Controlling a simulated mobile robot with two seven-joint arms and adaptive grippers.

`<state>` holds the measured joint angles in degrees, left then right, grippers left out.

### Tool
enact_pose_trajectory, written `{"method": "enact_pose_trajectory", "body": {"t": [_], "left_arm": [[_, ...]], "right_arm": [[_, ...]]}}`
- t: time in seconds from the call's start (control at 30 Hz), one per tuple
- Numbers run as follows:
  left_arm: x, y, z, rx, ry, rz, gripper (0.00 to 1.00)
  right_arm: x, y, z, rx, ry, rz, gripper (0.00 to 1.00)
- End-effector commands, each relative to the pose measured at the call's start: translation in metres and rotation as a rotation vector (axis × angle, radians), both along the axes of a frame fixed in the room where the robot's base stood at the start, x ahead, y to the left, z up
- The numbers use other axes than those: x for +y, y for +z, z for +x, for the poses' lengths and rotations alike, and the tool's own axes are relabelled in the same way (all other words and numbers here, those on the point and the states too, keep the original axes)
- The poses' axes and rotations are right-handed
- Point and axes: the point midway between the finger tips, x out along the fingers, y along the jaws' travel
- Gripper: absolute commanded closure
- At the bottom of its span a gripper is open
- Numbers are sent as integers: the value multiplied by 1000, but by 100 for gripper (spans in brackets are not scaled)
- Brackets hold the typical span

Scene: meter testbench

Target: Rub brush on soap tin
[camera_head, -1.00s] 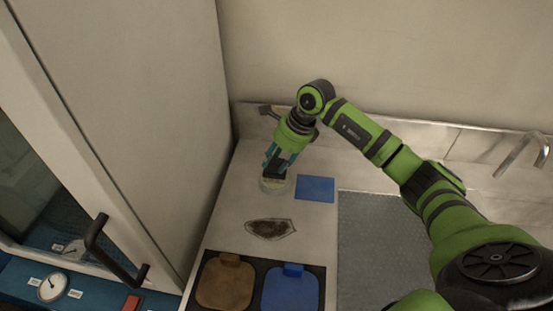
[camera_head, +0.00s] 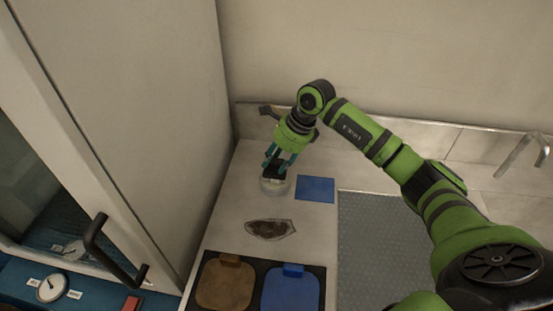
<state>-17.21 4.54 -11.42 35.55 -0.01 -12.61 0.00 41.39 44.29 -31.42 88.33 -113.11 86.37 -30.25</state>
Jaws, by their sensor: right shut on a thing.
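My right gripper (camera_head: 276,162) points down at the back left of the counter. It is shut on a dark brush (camera_head: 272,172), which is mostly hidden by the fingers. The brush is at the top of a small round, pale soap tin (camera_head: 275,188). Whether the brush touches the soap inside cannot be told from this angle. My left gripper is not in view.
A blue pad (camera_head: 315,189) lies right of the tin. Brown (camera_head: 225,287) and blue (camera_head: 290,290) lidded bins sit nearer. A textured grey mat (camera_head: 385,250) and a tap (camera_head: 520,155) are right; a cabinet door (camera_head: 120,130) stands left.

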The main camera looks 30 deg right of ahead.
Motion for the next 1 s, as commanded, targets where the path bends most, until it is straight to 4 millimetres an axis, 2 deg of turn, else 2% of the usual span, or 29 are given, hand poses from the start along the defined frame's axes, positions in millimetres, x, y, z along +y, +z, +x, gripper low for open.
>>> {"method": "enact_pose_trajectory", "body": {"t": [0.17, 0.8, 1.0], "left_arm": [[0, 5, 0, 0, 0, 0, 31], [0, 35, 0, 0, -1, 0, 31], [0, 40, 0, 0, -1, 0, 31]], "right_arm": [[0, 7, -1, 4, 1, -1, 89], [0, 60, 0, 0, 1, 0, 89], [0, 70, 0, 2, 0, -1, 89]]}}
